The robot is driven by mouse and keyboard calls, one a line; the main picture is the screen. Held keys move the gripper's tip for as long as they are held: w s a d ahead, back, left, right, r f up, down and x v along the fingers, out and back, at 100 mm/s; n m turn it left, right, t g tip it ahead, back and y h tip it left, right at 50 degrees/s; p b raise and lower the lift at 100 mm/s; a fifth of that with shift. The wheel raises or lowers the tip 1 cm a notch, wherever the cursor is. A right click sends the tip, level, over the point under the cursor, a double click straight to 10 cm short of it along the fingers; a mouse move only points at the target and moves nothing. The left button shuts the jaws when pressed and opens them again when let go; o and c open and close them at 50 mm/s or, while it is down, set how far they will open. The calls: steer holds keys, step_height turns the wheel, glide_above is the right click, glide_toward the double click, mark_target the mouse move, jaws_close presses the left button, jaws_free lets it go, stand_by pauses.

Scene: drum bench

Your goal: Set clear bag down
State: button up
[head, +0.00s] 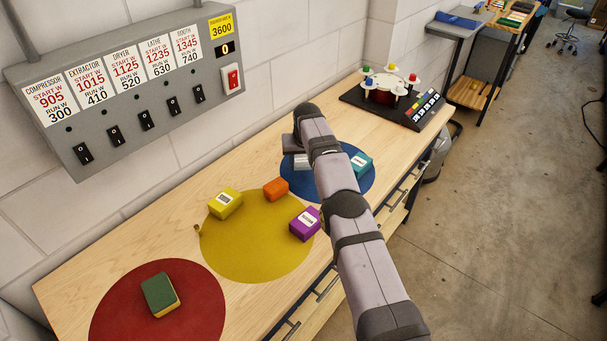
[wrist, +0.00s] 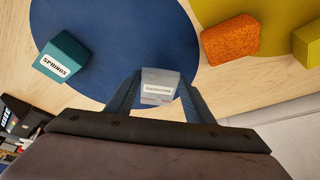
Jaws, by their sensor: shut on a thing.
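The clear bag (wrist: 160,80) is a small, pale, see-through block with a white label whose print is too small to read. My gripper (wrist: 160,94) is shut on it, with one dark finger at each side. In the wrist view the bag shows against the lower edge of the blue disc (wrist: 110,30). In the head view part of the bag (head: 302,162) shows beside my arm, over the left part of the blue disc (head: 325,190). My arm hides most of the gripper there. I cannot tell whether the bag touches the bench.
A teal block labelled SPRINGS (head: 361,165) sits on the blue disc's right side. An orange block (head: 275,189), a yellow block (head: 225,203) and a purple block (head: 304,224) are around the yellow disc (head: 255,255). A green-topped block (head: 160,294) lies on the red disc (head: 195,285).

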mark_target(304, 170)
steer(key=shift+f, duration=2.05)
steer(key=shift+f, duration=0.2)
steer(key=o, duration=1.1)
steer(key=shift+r, duration=0.3)
steer(key=shift+s+r, duration=0.25)
steer(key=shift+r, duration=0.45)
steer(key=shift+b+v, duration=1.4)
steer(key=shift+v, duration=3.75)
steer(key=shift+s, duration=0.15)
